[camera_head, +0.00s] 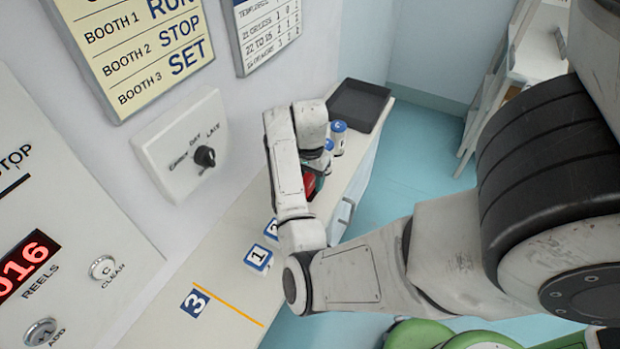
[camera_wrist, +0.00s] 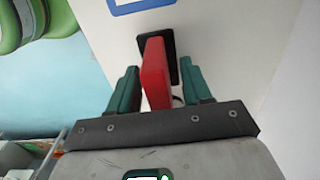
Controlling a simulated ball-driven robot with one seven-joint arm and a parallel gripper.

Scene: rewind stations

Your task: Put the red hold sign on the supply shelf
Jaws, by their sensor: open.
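The red hold sign (camera_wrist: 154,75) is a red block-like piece on a black base (camera_wrist: 171,52), standing on the white shelf top. In the wrist view my gripper (camera_wrist: 160,88) is open, with one green finger on each side of the red sign. Clear gaps show between the fingers and the sign at places; firm contact is not visible. In the head view the sign (camera_head: 309,184) is mostly hidden behind my arm, and only a small red part shows. I cannot tell which surface is the supply shelf.
A dark tray (camera_head: 358,104) lies at the far end of the long white counter (camera_head: 190,290). Bottles with blue caps (camera_head: 338,136) stand nearby. Number blocks, one marked 1 (camera_head: 258,259), sit nearer. A wall panel with a black knob (camera_head: 205,157) is on the left.

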